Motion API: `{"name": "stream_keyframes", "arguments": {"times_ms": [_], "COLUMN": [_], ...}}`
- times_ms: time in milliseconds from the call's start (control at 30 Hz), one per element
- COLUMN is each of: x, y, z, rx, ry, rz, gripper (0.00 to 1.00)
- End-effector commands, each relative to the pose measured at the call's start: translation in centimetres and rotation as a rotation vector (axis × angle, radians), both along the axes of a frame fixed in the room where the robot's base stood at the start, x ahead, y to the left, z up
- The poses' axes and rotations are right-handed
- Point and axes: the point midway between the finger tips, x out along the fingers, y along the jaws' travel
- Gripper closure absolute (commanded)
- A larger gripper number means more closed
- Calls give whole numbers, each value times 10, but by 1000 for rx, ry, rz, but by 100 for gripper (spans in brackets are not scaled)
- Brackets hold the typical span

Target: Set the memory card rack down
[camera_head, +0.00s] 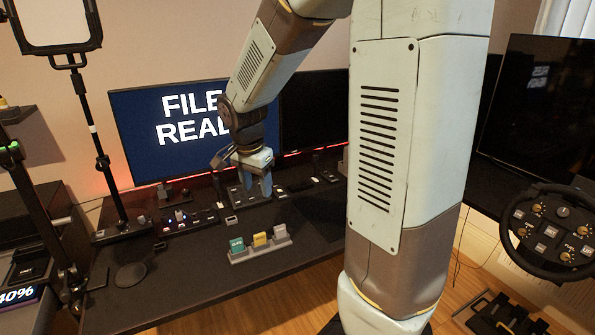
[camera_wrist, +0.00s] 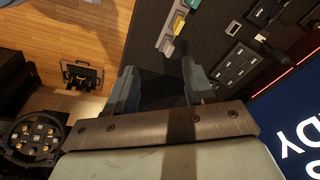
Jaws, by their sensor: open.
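The memory card rack (camera_head: 262,250) stands on the dark desk, near its front edge. It is a low grey holder with a teal card, a yellow card and a grey card upright in a row. In the wrist view the rack (camera_wrist: 167,38) shows at the top, beyond the fingers and partly cut off by the frame edge. My gripper (camera_head: 257,184) is above the desk, behind the rack and apart from it. In the wrist view my gripper's (camera_wrist: 160,88) blue-grey fingers are spread with nothing between them.
A monitor (camera_head: 165,130) stands behind my gripper. Low control boxes (camera_head: 190,220) and other small devices line the back of the desk. A dark mouse (camera_head: 130,275) lies at left. The desk (camera_head: 200,290) is bare in front of the rack. A racing wheel (camera_head: 550,232) is at right.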

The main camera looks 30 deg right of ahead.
Motion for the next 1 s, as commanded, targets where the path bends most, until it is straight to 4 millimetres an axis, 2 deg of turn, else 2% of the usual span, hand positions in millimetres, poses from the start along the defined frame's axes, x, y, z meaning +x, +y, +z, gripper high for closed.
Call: {"name": "stream_keyframes", "arguments": {"times_ms": [33,200,500,800,1000], "x": [-10,-42,-105,-168,-193], "y": [-3,-10,-18,-18,-16], "z": [12,45,92,119,125], "rx": [10,25,-8,-114,-178], "ry": [-16,-57,-150,-235,-260], "rz": [42,216,528,825,949], "gripper": [46,46,46,46,46]}}
